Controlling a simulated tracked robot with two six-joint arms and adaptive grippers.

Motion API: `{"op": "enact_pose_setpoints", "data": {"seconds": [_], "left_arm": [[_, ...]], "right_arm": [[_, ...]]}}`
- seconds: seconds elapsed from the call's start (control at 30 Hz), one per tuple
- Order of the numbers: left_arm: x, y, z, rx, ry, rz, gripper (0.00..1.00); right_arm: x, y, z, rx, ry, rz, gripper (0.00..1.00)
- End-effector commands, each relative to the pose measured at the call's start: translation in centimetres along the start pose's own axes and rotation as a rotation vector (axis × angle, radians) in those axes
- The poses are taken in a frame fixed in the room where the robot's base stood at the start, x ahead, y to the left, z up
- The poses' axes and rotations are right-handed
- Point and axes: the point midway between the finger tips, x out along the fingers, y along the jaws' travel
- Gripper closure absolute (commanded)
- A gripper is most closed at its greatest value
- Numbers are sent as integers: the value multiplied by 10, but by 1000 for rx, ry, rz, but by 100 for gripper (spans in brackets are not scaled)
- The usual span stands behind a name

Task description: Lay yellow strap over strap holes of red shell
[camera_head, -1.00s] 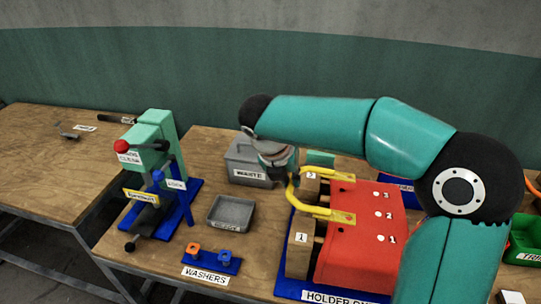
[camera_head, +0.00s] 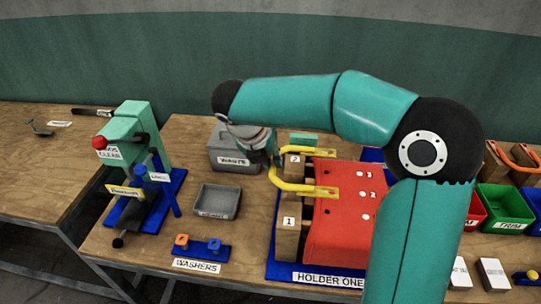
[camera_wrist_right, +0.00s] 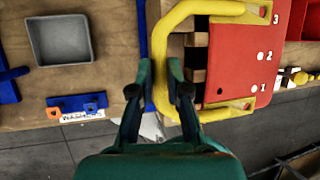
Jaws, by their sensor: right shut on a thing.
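The red shell (camera_head: 338,235) sits in a holder with a blue base (camera_head: 283,262). White dots numbered 1, 2 and 3 mark its face; it also shows in the wrist view (camera_wrist_right: 235,60). The yellow U-shaped strap (camera_head: 300,188) spans from the shell's left edge, its two flat ends over the shell's edge. In the wrist view the strap (camera_wrist_right: 158,70) has one end near dot 3 and the other near dot 1. I cannot tell whether the ends touch the shell. My right gripper (camera_wrist_right: 158,88) is shut on the strap's bend. My left gripper is out of view.
Wooden blocks (camera_head: 289,225) stand left of the shell. A grey waste box (camera_head: 230,160) is behind and a grey tray (camera_head: 217,203) to the left. A green press (camera_head: 135,135) and washers on a blue stand (camera_head: 203,250) are further left. Green bins (camera_head: 505,205) are right.

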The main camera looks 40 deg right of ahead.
Motion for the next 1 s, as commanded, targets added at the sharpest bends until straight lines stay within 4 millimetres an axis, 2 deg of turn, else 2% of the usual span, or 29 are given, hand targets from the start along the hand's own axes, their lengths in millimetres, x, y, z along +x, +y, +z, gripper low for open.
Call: {"op": "enact_pose_setpoints", "data": {"seconds": [0.1,0.6,1.0], "left_arm": [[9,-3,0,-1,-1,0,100],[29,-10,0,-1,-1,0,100],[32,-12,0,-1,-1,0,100]], "right_arm": [[13,3,-6,0,1,-1,100],[47,14,-20,-2,0,-1,100],[54,17,-23,-4,-1,2,100]]}}
